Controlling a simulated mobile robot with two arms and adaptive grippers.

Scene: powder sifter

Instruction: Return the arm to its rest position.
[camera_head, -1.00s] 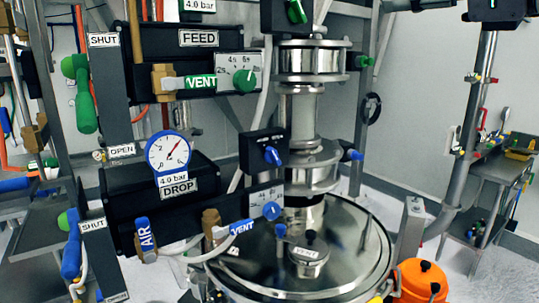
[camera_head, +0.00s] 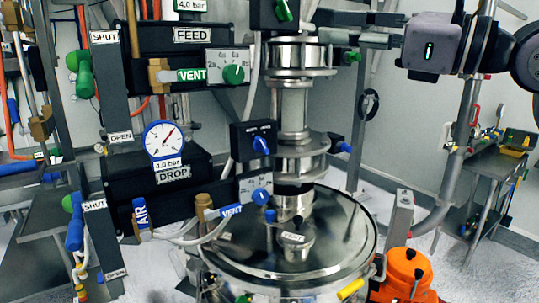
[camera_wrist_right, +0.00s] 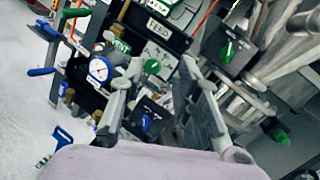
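My right gripper (camera_head: 347,28) comes in from the upper right in the head view, its fingers pointing left beside the upper part of the steel column (camera_head: 293,105). In the right wrist view my right gripper (camera_wrist_right: 160,75) has its two fingers well apart with nothing held between them. Behind the fingers show the panel with the FEED label (camera_wrist_right: 158,30), a gauge (camera_wrist_right: 99,69) and green and blue knobs. Whether a fingertip touches the column's fittings is unclear. My left gripper is in neither view.
A round steel vessel lid (camera_head: 335,240) lies below the column. Black FEED and DROP boxes with valve handles stand left of it. An orange device (camera_head: 405,272) is at the lower right. A side table (camera_head: 490,160) stands at the far right. Open floor shows between.

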